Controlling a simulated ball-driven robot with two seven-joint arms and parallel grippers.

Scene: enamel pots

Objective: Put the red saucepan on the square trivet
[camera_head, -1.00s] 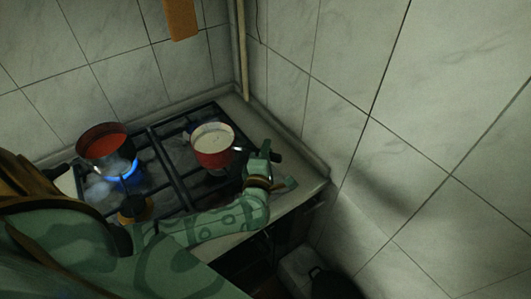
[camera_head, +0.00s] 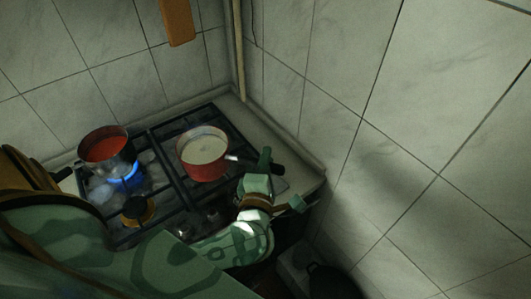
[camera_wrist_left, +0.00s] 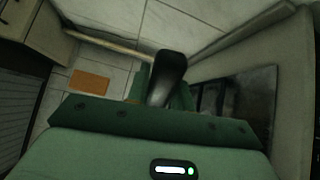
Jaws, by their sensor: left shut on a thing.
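The red saucepan (camera_head: 204,168) has pale, creamy contents and a dark handle pointing right. It is held level over the right part of the hob. My left gripper (camera_head: 266,167) is shut on its handle, to the right of the pan body. In the left wrist view the dark handle (camera_wrist_left: 168,75) stands up between the green jaws; the pan body is not visible there. My right gripper is not in view.
A second pot (camera_head: 106,158) with red contents stands on the left of the hob (camera_head: 166,180), over a blue flame. Tiled walls close off the back and right. A narrow counter strip (camera_head: 285,145) lies right of the hob. An orange board (camera_head: 177,22) hangs on the wall.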

